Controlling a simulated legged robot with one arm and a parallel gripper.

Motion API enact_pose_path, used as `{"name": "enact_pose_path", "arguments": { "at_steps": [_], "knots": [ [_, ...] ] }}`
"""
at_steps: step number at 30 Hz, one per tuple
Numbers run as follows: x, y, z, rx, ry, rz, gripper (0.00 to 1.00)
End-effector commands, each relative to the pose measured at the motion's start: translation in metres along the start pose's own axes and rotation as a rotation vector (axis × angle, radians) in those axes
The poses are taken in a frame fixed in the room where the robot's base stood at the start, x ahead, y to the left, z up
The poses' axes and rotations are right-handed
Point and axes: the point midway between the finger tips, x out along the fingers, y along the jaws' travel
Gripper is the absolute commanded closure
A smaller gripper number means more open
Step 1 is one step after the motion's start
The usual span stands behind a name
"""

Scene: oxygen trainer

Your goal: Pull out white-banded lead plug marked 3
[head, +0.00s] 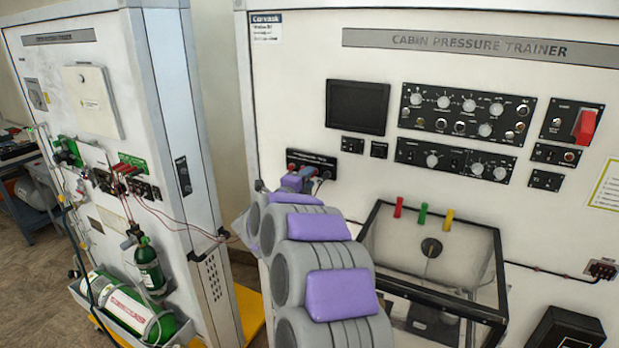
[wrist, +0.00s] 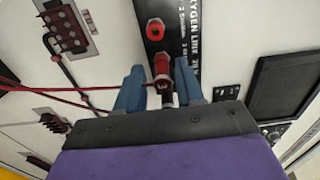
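In the wrist view a red lead plug (wrist: 161,68) stands at the black oxygen line panel (wrist: 170,22), with a small pale part on it. No number on the plug can be read. My gripper (wrist: 160,78) has its two blue fingers either side of the plug, with a visible gap on each side, so it is open around it. In the head view my gripper (head: 300,180) is at the lower edge of the same black panel (head: 312,160) and largely hides the plug.
A red socket (wrist: 155,28) sits above the plug on the panel. Red leads (wrist: 50,90) run in from the left. A black-framed open box (head: 480,235) juts out right of my arm. The white trainer cabinet (head: 100,180) with green cylinders (head: 130,312) stands left.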

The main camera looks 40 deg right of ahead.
Motion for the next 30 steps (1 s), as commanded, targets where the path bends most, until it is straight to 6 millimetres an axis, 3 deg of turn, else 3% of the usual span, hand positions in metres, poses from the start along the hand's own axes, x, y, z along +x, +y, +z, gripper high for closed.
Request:
{"name": "enact_pose_path", "arguments": {
  "at_steps": [28, 30],
  "knots": [
    [-0.0002, -0.0022, 0.0001, 0.0, 0.0, -0.001, 0.63],
    [-0.0002, -0.0021, 0.0001, 0.0, 0.0, -0.001, 0.69]
  ]
}}
